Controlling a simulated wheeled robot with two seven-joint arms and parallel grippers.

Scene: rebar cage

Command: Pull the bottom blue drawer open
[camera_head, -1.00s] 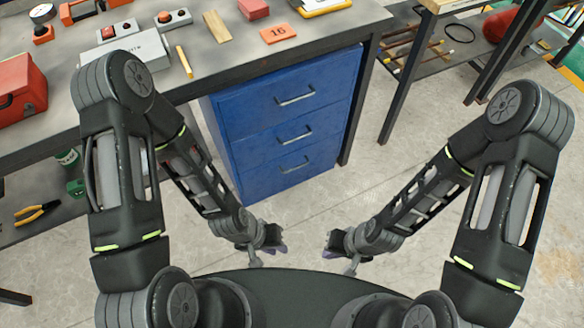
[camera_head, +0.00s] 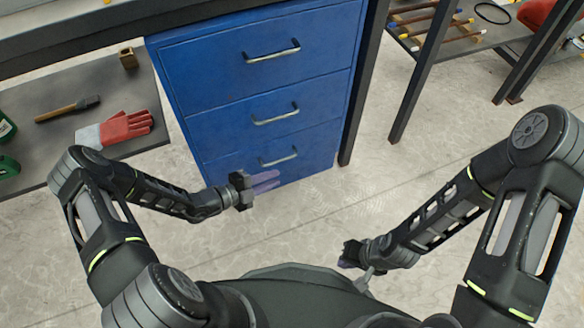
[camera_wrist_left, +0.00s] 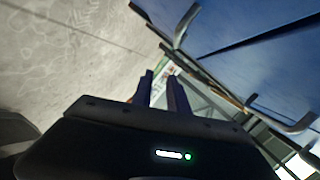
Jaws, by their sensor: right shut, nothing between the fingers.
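The bottom blue drawer (camera_head: 316,147) is the lowest of three in the blue cabinet and looks shut. Its grey bar handle (camera_head: 279,158) is visible. My left gripper (camera_head: 278,181) is open and empty, its purple fingers pointing right, just below and left of that handle in the head view. In the left wrist view the two fingers (camera_wrist_left: 161,82) are apart with nothing between them. A handle near the floor side (camera_wrist_left: 185,25) shows above and right of them, apart from them. My right gripper (camera_head: 343,262) is shut and empty, low over the floor at right.
A grey shelf at left holds a red glove (camera_head: 126,127) and a brush (camera_head: 68,109). A dark table leg (camera_head: 365,80) stands just right of the cabinet. The floor (camera_head: 330,205) in front is clear.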

